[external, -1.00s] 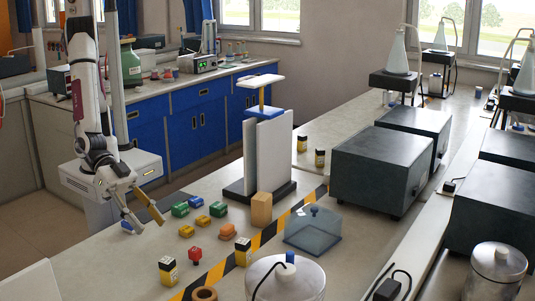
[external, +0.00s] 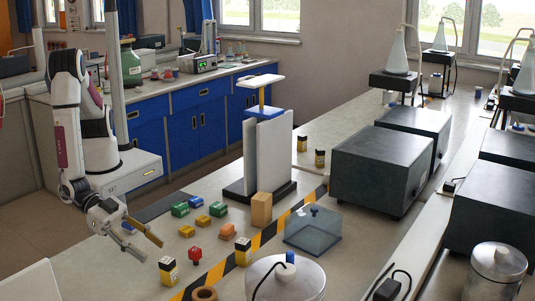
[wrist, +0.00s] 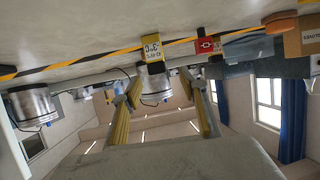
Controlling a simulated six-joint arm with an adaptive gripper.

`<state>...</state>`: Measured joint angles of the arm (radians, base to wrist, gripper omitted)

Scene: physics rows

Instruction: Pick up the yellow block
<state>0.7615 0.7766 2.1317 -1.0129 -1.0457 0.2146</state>
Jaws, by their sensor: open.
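I cannot tell which one the task names. My gripper (external: 151,250) is open and empty, low over the bench's left part, to the left of and nearer the camera than these blocks. In the wrist view my gripper (wrist: 163,92) shows two spread fingers with nothing between them. That view is upside down, and a labelled yellow-and-black block (wrist: 152,50) lies beyond the fingertips.
Green blocks (external: 180,210), an orange block (external: 227,230), a red block (external: 195,254) and a yellow-black container (external: 168,270) are close by. A wooden block (external: 261,209) and a tall panel stand (external: 265,155) are behind. A glass cover (external: 313,232) stands right of the striped tape.

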